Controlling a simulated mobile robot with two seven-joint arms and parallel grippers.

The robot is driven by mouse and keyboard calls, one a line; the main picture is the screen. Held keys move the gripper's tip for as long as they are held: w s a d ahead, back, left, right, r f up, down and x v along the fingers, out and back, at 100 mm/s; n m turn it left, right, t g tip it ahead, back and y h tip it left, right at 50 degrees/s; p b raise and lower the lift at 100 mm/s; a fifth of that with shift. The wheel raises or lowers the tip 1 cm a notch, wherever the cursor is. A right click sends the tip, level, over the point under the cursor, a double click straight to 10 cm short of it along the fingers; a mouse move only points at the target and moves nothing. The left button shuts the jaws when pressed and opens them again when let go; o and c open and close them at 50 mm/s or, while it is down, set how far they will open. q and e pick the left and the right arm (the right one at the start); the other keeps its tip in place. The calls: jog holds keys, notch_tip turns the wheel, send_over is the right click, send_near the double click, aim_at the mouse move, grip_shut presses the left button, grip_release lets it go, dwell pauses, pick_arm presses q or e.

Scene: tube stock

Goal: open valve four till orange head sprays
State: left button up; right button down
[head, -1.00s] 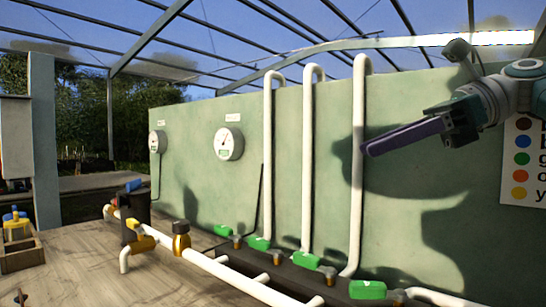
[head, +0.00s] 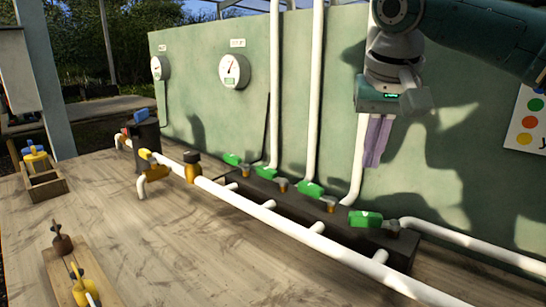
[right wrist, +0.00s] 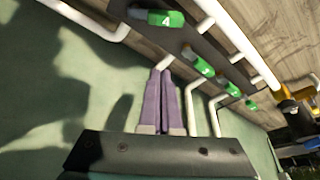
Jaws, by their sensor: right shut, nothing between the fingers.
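Valve four is the green handle (right wrist: 157,17) with a white "4" in the right wrist view. In the head view it is the rightmost green handle (head: 365,219), on the dark manifold (head: 300,215), reaching left from its stem. My right gripper (head: 372,163) points down in front of the green wall, above and behind valve four, with its purple fingers together and empty. In the right wrist view the fingertips (right wrist: 160,73) are apart from the handle. The orange head is not in view. My left gripper is not in view.
Several other green handles (head: 311,188) sit along the manifold, with white upright pipes (head: 314,90) behind. A white pipe (head: 268,204) runs in front with yellow fittings (head: 152,170). Two gauges (head: 234,71) and a colour chart (head: 532,120) are on the wall.

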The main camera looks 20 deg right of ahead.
aim_at(374, 221)
jog(key=b+x, duration=0.1)
jog(key=x, duration=0.7)
jog(key=shift+f+b, duration=0.35)
jog(key=shift+f, duration=0.05)
jog(key=shift+s+a+r+p, duration=0.15)
jog(key=shift+s+r+p, duration=0.15)
jog(key=shift+p, duration=0.15)
jog(key=shift+s+a+p, duration=0.45)
jog(key=shift+s+a, duration=0.1)
jog(key=shift+s, duration=0.35)
jog(key=shift+s+a+f, duration=0.15)
jog(key=shift+s+a, duration=0.2)
jog(key=shift+s, duration=0.15)
jog(key=shift+a+p, duration=0.1)
jog(key=shift+p, duration=0.5)
jog(key=shift+s+n, duration=0.1)
jog(key=shift+n, duration=0.2)
